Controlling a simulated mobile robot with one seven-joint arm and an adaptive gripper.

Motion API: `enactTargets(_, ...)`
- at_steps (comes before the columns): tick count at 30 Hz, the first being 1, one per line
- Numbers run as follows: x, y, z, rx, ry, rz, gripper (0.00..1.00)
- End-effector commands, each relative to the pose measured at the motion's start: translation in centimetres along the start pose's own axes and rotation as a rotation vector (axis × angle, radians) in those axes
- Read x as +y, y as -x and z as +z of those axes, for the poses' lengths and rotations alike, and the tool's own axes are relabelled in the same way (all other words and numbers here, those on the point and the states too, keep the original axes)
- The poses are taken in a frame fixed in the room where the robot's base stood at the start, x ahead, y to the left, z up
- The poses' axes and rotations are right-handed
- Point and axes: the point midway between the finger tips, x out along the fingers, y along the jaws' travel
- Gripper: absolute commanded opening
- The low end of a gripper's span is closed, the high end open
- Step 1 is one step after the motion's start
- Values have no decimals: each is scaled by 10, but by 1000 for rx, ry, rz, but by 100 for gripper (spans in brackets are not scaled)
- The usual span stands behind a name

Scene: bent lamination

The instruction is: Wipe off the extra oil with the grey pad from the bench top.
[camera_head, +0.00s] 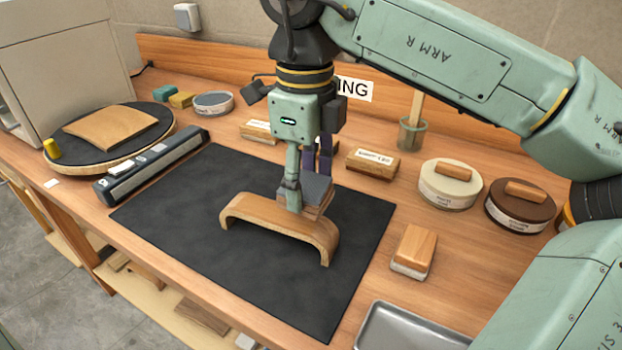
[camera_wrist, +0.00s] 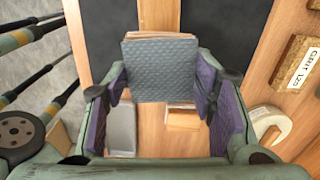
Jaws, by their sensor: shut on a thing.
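The grey pad (camera_head: 318,187) has a dimpled grey face and tan, wood-like layers beneath. It also fills the middle of the wrist view (camera_wrist: 160,68). My gripper (camera_head: 307,183) points down and is shut on it, with purple-lined fingers at its sides. The pad is over the right part of a bent wooden piece (camera_head: 265,212), an arched strip standing on the black mat (camera_head: 190,215). I cannot tell whether the pad touches the wood. The bench top (camera_head: 455,240) is orange-brown wood. I cannot make out any oil.
A wood-handled block (camera_head: 414,248) and metal tray (camera_head: 405,330) lie right of the mat. Two round tins (camera_head: 449,183) (camera_head: 520,205), a brush jar (camera_head: 412,133) and sanding blocks (camera_head: 372,163) stand behind. A long dark bar (camera_head: 155,165) and round turntable (camera_head: 60,140) are left.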

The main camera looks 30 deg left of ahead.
Motion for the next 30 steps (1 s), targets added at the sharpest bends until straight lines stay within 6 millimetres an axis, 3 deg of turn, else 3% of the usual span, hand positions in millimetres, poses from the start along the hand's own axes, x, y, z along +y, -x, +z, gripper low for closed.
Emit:
enactTargets(10,8,32,4,0,5,-1,29)
enactTargets(30,9,33,4,0,5,0,29)
